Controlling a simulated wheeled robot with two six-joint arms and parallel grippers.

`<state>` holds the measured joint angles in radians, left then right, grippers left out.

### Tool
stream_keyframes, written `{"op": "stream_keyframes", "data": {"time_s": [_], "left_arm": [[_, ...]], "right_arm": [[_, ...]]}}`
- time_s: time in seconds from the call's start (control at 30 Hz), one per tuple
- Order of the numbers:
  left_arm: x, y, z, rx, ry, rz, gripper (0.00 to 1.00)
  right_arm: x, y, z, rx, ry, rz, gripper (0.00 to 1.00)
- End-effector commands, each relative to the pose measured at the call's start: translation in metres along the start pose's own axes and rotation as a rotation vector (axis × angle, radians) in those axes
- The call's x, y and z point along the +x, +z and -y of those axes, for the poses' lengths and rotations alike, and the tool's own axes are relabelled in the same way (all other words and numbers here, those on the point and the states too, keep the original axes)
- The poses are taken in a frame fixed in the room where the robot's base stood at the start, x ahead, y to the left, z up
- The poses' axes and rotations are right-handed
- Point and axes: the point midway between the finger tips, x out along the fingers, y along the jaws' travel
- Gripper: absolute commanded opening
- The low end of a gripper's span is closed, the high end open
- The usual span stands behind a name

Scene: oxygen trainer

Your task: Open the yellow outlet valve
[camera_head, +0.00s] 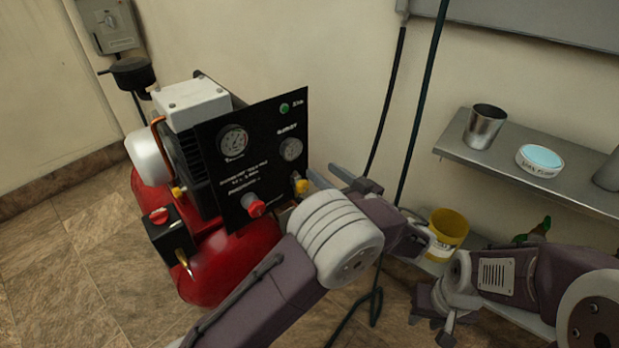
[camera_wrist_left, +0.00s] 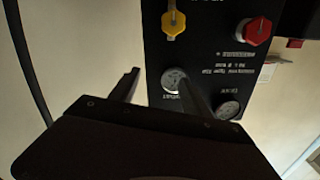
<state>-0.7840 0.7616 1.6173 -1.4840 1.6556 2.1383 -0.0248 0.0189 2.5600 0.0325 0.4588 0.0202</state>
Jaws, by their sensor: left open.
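The yellow outlet valve (camera_head: 301,186) is a small knob on the lower right of the black gauge panel (camera_head: 262,158), right of a red knob (camera_head: 254,204). In the left wrist view the yellow valve (camera_wrist_left: 174,22) is at the top, its handle running up and down the picture. My left gripper (camera_head: 322,170) is open and empty, just right of the yellow valve and apart from it. In the left wrist view its fingers (camera_wrist_left: 157,74) are below the valve, one overlapping a gauge. My right gripper (camera_head: 430,326) hangs low at the right, its fingers partly unclear.
The panel is on a red compressor tank (camera_head: 233,262) on the tiled floor. A grey shelf (camera_head: 458,150) on the right holds a metal cup (camera_head: 485,126) and a round dish (camera_head: 540,160). A yellow bucket (camera_head: 447,230) stands below. Dark hoses hang behind my left gripper.

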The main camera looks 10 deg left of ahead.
Motion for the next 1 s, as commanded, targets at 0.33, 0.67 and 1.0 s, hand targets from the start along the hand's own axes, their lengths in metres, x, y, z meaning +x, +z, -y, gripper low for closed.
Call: {"op": "stream_keyframes", "data": {"time_s": [0.33,0.67,1.0], "left_arm": [[-0.054,-0.040,-0.012,0.001,0.001,0.001,0.55],[-0.057,-0.041,-0.013,0.001,0.000,0.001,0.55],[-0.013,-0.004,0.017,0.263,-0.019,0.233,0.55]], "right_arm": [[-0.018,-0.002,0.000,0.000,0.000,0.000,0.33],[-0.018,-0.002,0.000,0.000,0.000,0.000,0.33],[-0.025,-0.003,0.001,0.000,0.000,0.000,0.33]]}}
